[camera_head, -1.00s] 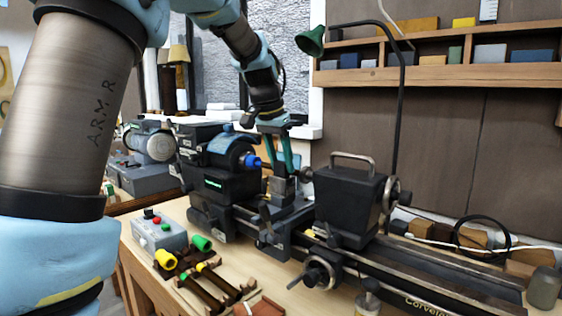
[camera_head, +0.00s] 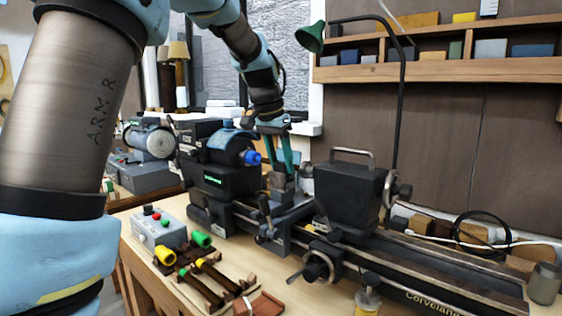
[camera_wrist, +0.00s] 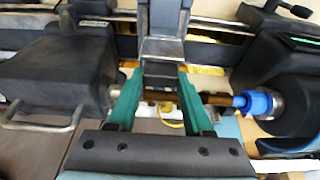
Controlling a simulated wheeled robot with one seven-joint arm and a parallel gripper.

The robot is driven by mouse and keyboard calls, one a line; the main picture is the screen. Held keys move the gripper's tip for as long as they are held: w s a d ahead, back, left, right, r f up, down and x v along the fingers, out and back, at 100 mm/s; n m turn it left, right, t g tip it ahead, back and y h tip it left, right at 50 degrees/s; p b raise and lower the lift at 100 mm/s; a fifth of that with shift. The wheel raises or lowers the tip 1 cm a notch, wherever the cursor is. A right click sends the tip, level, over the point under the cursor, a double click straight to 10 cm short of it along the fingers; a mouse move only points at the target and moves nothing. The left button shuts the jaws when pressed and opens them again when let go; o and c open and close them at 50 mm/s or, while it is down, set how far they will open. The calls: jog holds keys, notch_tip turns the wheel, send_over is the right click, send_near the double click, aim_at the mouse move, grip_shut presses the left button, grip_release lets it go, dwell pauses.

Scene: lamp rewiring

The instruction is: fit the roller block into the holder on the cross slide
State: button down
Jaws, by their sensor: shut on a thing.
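My gripper (camera_head: 281,170) is over the lathe's cross slide (camera_head: 285,221), with its two teal fingers pointing down. It is shut on the roller block (camera_head: 281,183), a small grey block low between the fingertips. In the wrist view the fingers (camera_wrist: 161,78) flank a grey block-like part (camera_wrist: 162,72). I cannot clearly separate the roller block from the holder below it, and the holder's slot is hidden. I cannot tell whether the block touches the holder.
The headstock with its blue-tipped spindle (camera_head: 251,157) stands close left of the fingers, and the tailstock (camera_head: 350,195) close right. A control box (camera_head: 158,229) and tools with yellow and green handles (camera_head: 201,239) lie in front. A gooseneck lamp (camera_head: 401,100) rises behind.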

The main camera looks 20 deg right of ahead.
jog(key=shift+f+b, duration=0.3)
jog(key=shift+f, duration=0.1)
jog(key=shift+c, duration=1.1)
grip_release()
jog(key=b+v, duration=0.2)
jog(key=v, duration=0.9)
jog(key=w+a+f+n+y, duration=0.1)
jog(key=a+f+n, duration=0.5)
jog(key=a+f, duration=0.9)
jog(key=s+a+f+n+y, duration=0.1)
jog(key=s+a+f+n, duration=0.4)
jog(key=s+a+f, duration=0.7)
jog(key=a+f, duration=0.2)
jog(key=a, duration=0.1)
jog(key=shift+s+a+f+y, duration=0.2)
jog(key=shift+f+y, duration=0.2)
